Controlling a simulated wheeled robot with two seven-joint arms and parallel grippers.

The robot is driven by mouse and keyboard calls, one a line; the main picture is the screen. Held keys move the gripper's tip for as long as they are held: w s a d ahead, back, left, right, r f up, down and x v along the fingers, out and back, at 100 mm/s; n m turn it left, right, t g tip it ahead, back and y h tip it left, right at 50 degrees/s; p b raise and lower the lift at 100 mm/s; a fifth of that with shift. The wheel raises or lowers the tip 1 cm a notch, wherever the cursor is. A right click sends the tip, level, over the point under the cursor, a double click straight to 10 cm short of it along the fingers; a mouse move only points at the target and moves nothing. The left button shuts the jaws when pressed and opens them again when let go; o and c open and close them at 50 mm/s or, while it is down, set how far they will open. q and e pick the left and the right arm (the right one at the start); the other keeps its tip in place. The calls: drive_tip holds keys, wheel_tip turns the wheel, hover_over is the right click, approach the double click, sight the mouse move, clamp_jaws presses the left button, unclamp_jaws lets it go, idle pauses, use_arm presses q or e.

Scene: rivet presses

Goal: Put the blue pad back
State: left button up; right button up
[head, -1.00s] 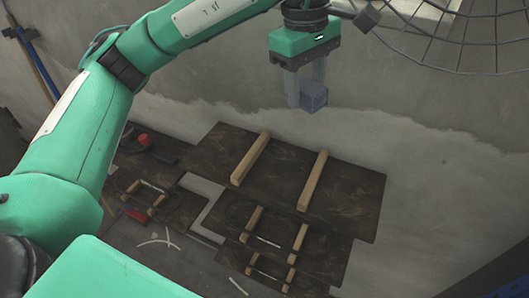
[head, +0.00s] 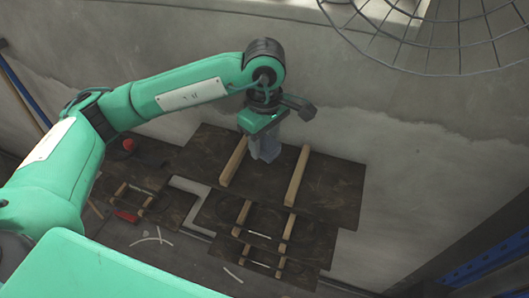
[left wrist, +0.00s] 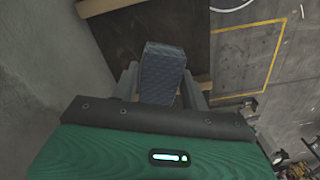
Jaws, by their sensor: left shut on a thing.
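The blue pad is a small grey-blue textured block (left wrist: 162,70); it also shows in the head view (head: 265,153). My left gripper (head: 265,146) is shut on it, with one finger on each side in the left wrist view (left wrist: 158,88). The pad is at the lower end of the gripper, in front of the far part of a large dark board (head: 325,190), between two wooden rails. I cannot tell whether it touches the board. My right gripper is not in view.
The wooden rails (head: 298,176) and (head: 234,161) stand up from the board. Smaller boards with short rails (head: 242,217) lie nearer. A pale L-shaped strip (head: 190,184) lies at left. A grey wall stands behind; a wire cage (head: 430,40) hangs at upper right.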

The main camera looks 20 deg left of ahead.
sight(265, 169)
use_arm(q)
wheel_tip(265, 169, down, 2)
drive_tip(key=shift+f, duration=0.1)
drive_tip(key=shift+f+p, duration=0.45)
drive_tip(key=shift+f, duration=0.15)
wheel_tip(265, 169, down, 3)
drive_tip(key=shift+p, duration=0.6)
drive_tip(key=shift+f, duration=0.1)
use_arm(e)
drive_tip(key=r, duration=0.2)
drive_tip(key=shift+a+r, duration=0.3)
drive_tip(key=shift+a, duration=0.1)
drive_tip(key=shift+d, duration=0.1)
use_arm(q)
drive_tip(key=shift+f+b, duration=0.15)
drive_tip(key=shift+b, duration=0.15)
drive_tip(key=o, duration=0.9)
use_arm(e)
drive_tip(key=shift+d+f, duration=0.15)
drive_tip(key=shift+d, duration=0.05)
